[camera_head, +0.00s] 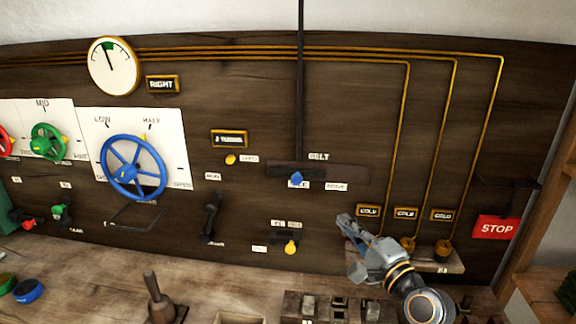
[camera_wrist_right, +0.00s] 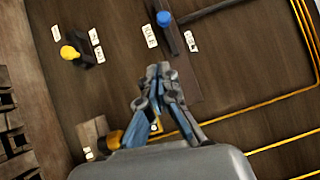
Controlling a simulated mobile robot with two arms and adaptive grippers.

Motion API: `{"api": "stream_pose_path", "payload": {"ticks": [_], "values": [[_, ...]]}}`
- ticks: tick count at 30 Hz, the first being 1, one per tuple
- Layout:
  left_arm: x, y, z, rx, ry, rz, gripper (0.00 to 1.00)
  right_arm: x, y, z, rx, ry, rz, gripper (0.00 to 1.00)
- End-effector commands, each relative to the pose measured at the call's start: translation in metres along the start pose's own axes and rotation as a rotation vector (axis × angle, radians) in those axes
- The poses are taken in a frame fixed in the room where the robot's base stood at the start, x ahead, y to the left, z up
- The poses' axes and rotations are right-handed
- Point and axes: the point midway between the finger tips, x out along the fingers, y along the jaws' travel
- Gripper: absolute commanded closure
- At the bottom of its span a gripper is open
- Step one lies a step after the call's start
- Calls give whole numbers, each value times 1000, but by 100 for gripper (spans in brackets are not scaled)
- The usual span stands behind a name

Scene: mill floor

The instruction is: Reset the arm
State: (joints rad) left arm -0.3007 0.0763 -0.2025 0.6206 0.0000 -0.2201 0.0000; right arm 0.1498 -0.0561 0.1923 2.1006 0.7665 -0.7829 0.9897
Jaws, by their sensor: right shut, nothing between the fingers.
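The head view shows the blue knob (camera_head: 297,179) under the BELT label and the yellow knob (camera_head: 290,247) lower down, both left of the gripper. My left gripper is not in view.
A blue handwheel (camera_head: 134,167), a green wheel (camera_head: 48,142) and a gauge (camera_head: 113,66) are on the panel's left. A red STOP sign (camera_head: 497,228) is at the right. A wooden-handled tool (camera_head: 155,295) and a slotted block (camera_head: 340,306) stand on the bench below.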

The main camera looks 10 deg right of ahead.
Motion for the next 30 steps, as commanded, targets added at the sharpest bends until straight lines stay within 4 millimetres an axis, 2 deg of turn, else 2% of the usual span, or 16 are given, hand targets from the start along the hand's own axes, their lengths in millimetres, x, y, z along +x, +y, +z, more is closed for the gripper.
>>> {"api": "stream_pose_path", "payload": {"ticks": [2, 5, 6, 8, 9, 12, 15, 18, 26, 30], "values": [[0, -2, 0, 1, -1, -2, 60, -11, 28, 9, -91, -16, 88, 100], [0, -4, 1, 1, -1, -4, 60, -37, 80, 26, -296, -67, 264, 100], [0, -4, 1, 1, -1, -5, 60, -53, 105, 33, -394, -99, 350, 100], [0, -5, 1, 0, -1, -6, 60, -82, 140, 44, -543, -163, 480, 100], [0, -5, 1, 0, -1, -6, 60, -102, 162, 50, -637, -211, 564, 100], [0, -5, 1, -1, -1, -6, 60, -154, 203, 62, -837, -339, 743, 100], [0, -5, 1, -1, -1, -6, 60, -199, 229, 69, -983, -461, 877, 100], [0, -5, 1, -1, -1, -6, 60, -239, 246, 74, -1094, -577, 985, 100], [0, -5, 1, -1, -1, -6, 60, -332, 264, 83, -1297, -876, 1195, 100], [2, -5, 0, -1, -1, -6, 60, -326, 300, 78, -1293, -891, 1207, 100]]}}
